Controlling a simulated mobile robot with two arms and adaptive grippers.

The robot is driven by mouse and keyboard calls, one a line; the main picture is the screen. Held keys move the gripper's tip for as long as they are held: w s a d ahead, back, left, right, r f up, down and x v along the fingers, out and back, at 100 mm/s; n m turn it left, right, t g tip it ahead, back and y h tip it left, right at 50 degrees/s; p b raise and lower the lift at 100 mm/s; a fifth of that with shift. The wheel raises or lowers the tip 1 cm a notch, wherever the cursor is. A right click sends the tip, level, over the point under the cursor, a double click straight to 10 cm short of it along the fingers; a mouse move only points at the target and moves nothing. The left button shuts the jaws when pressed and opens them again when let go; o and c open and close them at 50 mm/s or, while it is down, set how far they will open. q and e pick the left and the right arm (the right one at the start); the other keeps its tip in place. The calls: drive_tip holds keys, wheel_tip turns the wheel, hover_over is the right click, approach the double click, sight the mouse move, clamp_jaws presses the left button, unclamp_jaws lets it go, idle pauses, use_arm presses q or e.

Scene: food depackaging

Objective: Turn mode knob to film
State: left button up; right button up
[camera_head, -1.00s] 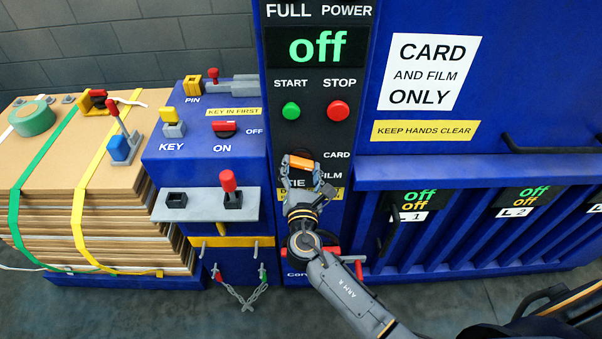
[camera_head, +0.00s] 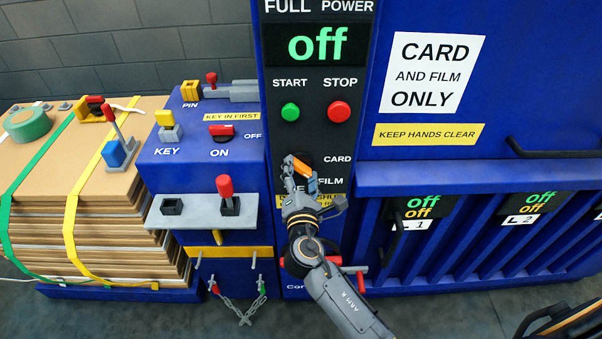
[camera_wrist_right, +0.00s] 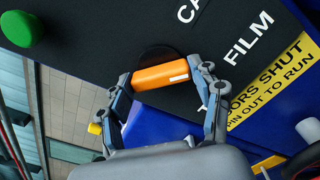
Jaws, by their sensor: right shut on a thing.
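The mode knob (camera_head: 304,173) is an orange bar on a dark round base on the black control panel, below the START and STOP buttons. It tilts down to the right, with its lower right end toward the FILM label (camera_head: 330,181). The CARD label (camera_head: 337,159) is above FILM. My right gripper (camera_head: 303,175) is shut on the knob. In the right wrist view the knob (camera_wrist_right: 160,75) sits between the two fingers, with a white mark near its right end. The third label, TIE, is partly hidden by my gripper.
The green START button (camera_head: 290,112) and red STOP button (camera_head: 339,112) are above the knob. A key panel with a red switch (camera_head: 222,132) and a shelf with a red lever (camera_head: 225,187) stand left. Strapped cardboard (camera_head: 110,240) is farther left.

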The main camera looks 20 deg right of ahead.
drive_tip(key=o, duration=1.2)
drive_tip(key=shift+c, duration=0.2)
drive_tip(key=v, duration=1.2)
